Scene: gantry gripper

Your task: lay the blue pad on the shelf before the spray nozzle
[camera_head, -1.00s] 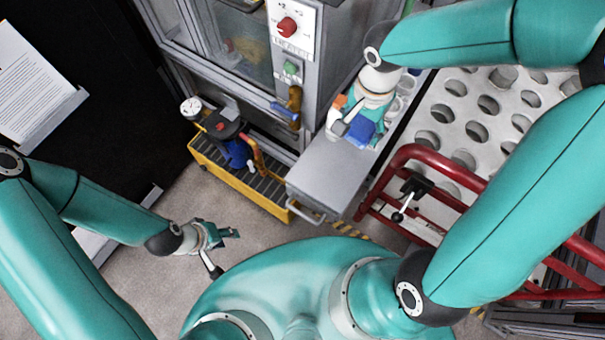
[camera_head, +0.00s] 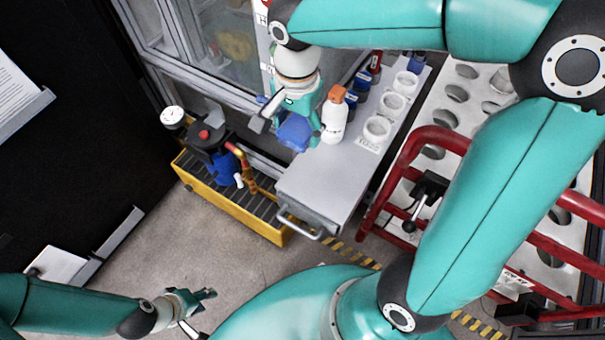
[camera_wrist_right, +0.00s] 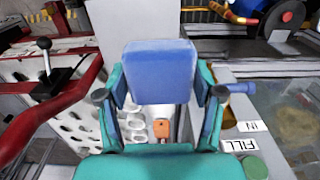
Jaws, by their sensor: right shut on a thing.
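The blue pad (camera_head: 294,132) is in my right gripper (camera_head: 290,112), which is shut on it. In the right wrist view the pad (camera_wrist_right: 160,72) sits between the two teal fingers. In the head view it appears over the left edge of the grey shelf (camera_head: 315,190), left of a white bottle with an orange top (camera_head: 334,120). I cannot tell its height above the shelf. I cannot make out the spray nozzle for certain; my right arm covers part of the cabinet front. My left gripper (camera_head: 201,311) is open and empty, low over the floor.
White cups (camera_head: 377,130) and dark bottles stand at the shelf's back right. A yellow tray (camera_head: 255,222) with a blue pump is left of the shelf. A red rail (camera_head: 400,165) and a perforated rack are on the right. The shelf's front part is bare.

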